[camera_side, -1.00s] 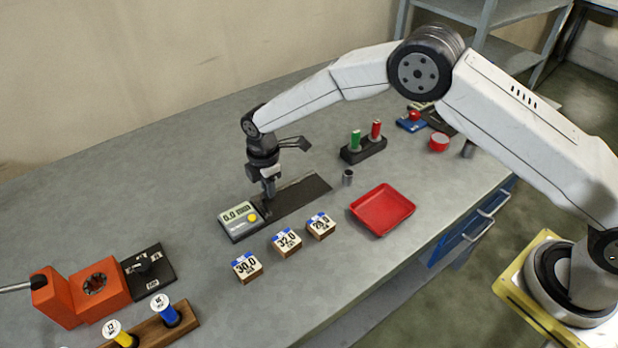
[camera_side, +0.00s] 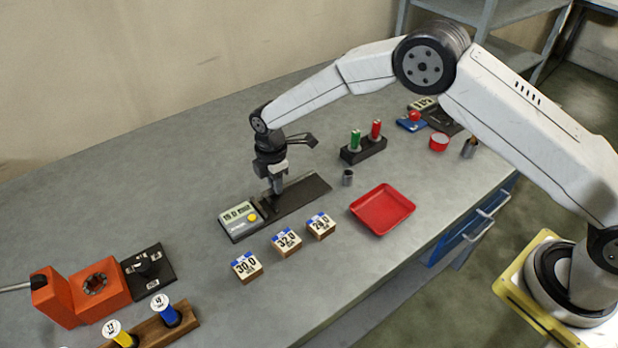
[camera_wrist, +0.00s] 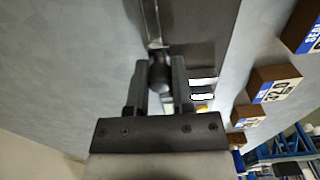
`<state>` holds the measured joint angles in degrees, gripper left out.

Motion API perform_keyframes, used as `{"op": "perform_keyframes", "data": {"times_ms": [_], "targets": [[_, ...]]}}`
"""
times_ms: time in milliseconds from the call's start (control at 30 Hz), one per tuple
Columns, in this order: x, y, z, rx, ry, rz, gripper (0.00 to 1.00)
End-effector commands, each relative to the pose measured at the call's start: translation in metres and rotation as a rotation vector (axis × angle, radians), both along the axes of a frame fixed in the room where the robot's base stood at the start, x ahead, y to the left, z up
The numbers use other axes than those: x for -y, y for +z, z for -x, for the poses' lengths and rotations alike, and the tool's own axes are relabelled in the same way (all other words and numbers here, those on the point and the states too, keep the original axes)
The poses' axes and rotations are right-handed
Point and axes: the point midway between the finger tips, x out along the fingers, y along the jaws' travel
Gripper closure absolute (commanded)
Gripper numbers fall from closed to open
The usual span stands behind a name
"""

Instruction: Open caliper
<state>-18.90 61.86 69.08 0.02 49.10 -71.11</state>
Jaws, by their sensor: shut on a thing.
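The caliper is a dark flat base (camera_side: 305,192) lying on the bench, with a display unit (camera_side: 238,216) and a yellow button at its left end. The display shows a non-zero reading in mm whose digits are too small to read surely. My gripper (camera_side: 277,190) points down over the base, a short way right of the display. In the wrist view its two fingers (camera_wrist: 160,85) are closed on a dark rounded knob (camera_wrist: 159,76) of the caliper's slider. The jaw gap is mostly hidden by my gripper.
Blocks labelled 30.0 (camera_side: 247,266), 32.0 (camera_side: 287,242) and another number (camera_side: 321,225) stand in front of the caliper. A red tray (camera_side: 382,209), a small grey cylinder (camera_side: 347,177) and a black holder with green and red pieces (camera_side: 363,150) are to the right. An orange fixture (camera_side: 88,290) is front left.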

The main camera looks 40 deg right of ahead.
Motion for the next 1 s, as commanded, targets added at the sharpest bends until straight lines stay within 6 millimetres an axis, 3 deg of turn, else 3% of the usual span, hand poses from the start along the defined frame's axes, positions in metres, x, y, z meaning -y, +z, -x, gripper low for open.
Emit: {"op": "perform_keyframes", "data": {"times_ms": [1000], "targets": [[0.036,0.0,0.0,0.002,0.0,0.0,1.0]]}}
